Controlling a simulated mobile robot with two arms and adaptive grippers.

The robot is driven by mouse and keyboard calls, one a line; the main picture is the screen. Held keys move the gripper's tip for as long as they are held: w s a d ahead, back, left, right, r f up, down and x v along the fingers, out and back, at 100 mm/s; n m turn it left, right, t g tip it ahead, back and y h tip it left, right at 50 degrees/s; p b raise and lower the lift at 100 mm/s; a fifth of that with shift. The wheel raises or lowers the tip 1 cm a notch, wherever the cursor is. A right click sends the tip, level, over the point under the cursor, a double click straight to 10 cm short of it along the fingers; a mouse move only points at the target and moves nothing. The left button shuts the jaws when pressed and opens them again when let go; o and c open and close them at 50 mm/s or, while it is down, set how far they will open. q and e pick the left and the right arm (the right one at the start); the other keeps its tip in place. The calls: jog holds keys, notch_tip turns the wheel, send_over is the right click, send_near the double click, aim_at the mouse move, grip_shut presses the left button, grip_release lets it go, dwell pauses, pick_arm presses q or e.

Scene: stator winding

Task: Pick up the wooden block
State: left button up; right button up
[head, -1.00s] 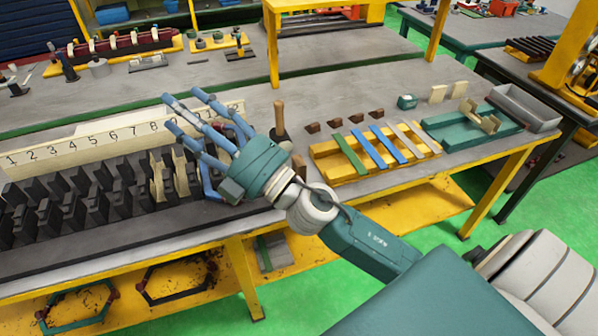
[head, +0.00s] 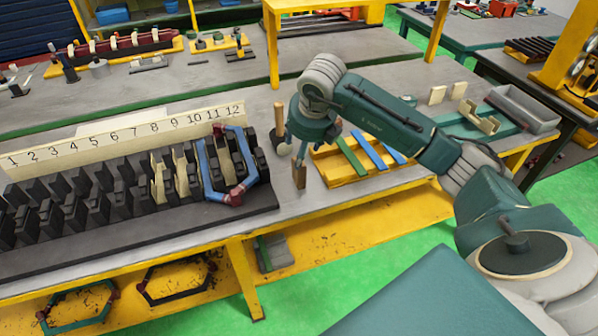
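The wooden block (head: 299,177) is a small brown upright piece at the front of the workbench, left of the yellow tray. My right gripper (head: 300,158) points down directly over it, with its fingers at the block's upper part. The fingers are small and partly hidden by the gripper body, so I cannot tell whether they are open or closed on the block. The block looks upright, at or very near the bench top. My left gripper is not in view.
A wooden-handled tool (head: 279,118) stands close to the left of my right gripper. The black slotted stator (head: 130,190) with a blue coil (head: 204,170) lies further left, before a numbered board (head: 110,140). The yellow tray (head: 340,175) with coloured strips lies right.

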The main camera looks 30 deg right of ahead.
aim_at(299, 173)
jog(key=x, duration=0.3)
jog(key=shift+w+f+p, duration=0.1)
jog(key=shift+f+p, duration=0.05)
jog(key=shift+p, duration=0.2)
jog(key=p+x, duration=0.2)
jog(key=x, duration=0.2)
jog(key=shift+s+a+f+p, duration=0.2)
jog(key=shift+f+p, duration=0.2)
jog(key=shift+f, duration=0.1)
jog(key=shift+w+f, duration=0.15)
jog(key=shift+f, duration=0.15)
grip_shut()
